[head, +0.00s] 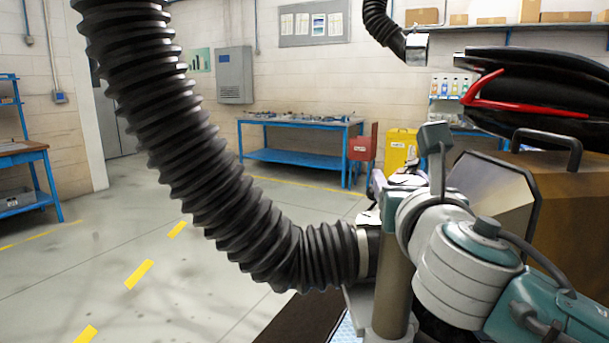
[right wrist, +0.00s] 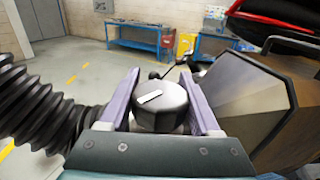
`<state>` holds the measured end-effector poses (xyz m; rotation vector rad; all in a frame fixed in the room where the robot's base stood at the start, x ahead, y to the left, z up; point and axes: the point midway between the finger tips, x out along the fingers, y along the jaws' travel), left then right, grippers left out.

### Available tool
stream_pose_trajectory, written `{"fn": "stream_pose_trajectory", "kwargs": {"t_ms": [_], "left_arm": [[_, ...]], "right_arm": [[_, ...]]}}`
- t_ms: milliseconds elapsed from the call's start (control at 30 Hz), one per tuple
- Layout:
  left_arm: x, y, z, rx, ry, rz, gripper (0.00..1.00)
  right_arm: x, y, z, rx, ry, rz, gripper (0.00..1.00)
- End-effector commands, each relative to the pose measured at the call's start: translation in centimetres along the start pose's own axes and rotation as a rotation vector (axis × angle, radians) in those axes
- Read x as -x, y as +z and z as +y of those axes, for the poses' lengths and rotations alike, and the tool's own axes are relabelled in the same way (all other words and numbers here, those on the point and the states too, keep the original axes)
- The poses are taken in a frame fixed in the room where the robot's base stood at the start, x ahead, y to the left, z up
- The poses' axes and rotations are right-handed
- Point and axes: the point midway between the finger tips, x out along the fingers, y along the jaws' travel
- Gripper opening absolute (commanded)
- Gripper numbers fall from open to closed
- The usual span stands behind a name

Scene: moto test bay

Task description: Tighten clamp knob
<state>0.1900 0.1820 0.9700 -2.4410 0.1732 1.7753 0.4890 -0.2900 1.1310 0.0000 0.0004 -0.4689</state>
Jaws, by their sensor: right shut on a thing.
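The clamp knob (right wrist: 158,106) is a dark, faceted cap with a white bar mark on top, seen in the right wrist view. My right gripper (right wrist: 160,78) has its two pale purple fingers on either side of the knob and is shut on it. In the head view, my right gripper (head: 381,192) is partly hidden behind my own wrist, above the end of a thick black ribbed hose (head: 250,225). I cannot make out the knob there. My left gripper is not in view.
The hose hangs across the left and middle. A motorcycle with a black and red seat (head: 540,95) stands at the right, beside a brown and grey case (head: 545,190). A blue workbench (head: 300,157), red box (head: 362,145) and yellow cabinet (head: 401,148) are behind. Left floor is open.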

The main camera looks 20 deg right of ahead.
Motion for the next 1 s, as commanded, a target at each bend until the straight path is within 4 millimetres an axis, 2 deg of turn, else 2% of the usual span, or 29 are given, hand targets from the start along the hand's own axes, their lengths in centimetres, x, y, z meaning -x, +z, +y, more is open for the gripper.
{"fn": "stream_pose_trajectory", "kwargs": {"t_ms": [100,133,367,700,833,1000], "left_arm": [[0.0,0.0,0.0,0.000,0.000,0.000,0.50],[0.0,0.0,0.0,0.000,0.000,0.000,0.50],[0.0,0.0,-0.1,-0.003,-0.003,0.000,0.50],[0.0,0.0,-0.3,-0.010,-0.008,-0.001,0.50],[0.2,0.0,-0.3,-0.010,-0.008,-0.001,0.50],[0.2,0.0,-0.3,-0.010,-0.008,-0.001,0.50]], "right_arm": [[0.0,0.0,0.0,-0.001,0.001,0.000,0.08],[0.0,0.0,0.0,-0.001,0.001,0.000,0.66],[0.0,0.0,0.0,0.000,0.002,0.000,0.92],[0.5,-0.1,0.0,0.001,0.003,0.001,0.93],[2.5,-0.1,0.1,-0.001,0.005,0.002,0.93],[6.1,-0.1,0.0,0.000,0.005,0.003,0.93]]}}
